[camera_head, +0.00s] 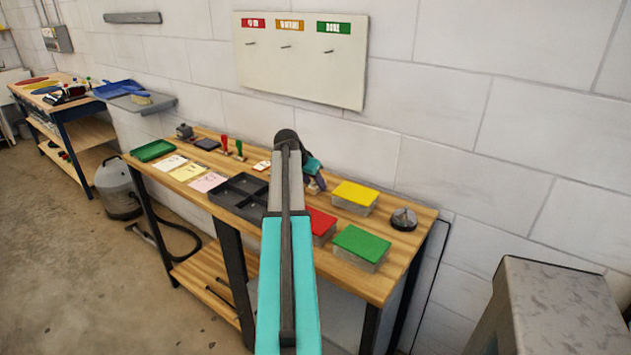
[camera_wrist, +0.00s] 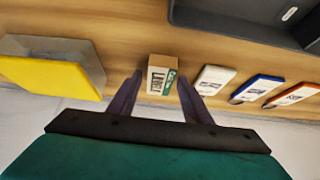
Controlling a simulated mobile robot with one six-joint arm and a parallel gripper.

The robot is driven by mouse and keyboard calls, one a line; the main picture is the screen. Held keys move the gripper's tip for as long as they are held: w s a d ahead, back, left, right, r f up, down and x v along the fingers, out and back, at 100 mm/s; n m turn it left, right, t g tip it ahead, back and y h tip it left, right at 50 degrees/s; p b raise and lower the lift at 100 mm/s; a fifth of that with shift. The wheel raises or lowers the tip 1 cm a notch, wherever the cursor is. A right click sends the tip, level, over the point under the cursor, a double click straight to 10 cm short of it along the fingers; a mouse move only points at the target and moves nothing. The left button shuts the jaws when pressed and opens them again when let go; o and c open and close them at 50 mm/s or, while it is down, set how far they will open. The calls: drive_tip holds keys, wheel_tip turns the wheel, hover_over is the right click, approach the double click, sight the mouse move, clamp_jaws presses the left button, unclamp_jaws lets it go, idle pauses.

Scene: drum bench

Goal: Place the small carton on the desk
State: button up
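The small carton (camera_wrist: 161,75) is a tan box with dark lettering and a green side. In the wrist view it stands on the wooden desk (camera_wrist: 125,30). My gripper (camera_wrist: 160,82) is open, with one dark finger on each side of the carton. A narrow gap shows beside the left finger; I cannot tell whether the right finger touches it. In the head view my gripper (camera_head: 316,184) is low over the back of the desk (camera_head: 385,285), and I cannot make out the carton there, as my arm hides much of that area.
A yellow-topped box (camera_wrist: 50,68) stands left of the carton; several flat tags, including a white one (camera_wrist: 213,80), lie to its right. A black tray (camera_wrist: 235,30) is close by. Red (camera_head: 320,222) and green (camera_head: 361,243) boxes stand near the desk's front. A wall backs the desk.

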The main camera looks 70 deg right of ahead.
drive_tip(key=shift+r, duration=0.15)
drive_tip(key=b+v, duration=0.1)
drive_tip(key=v, duration=1.1)
idle(0.3)
idle(0.8)
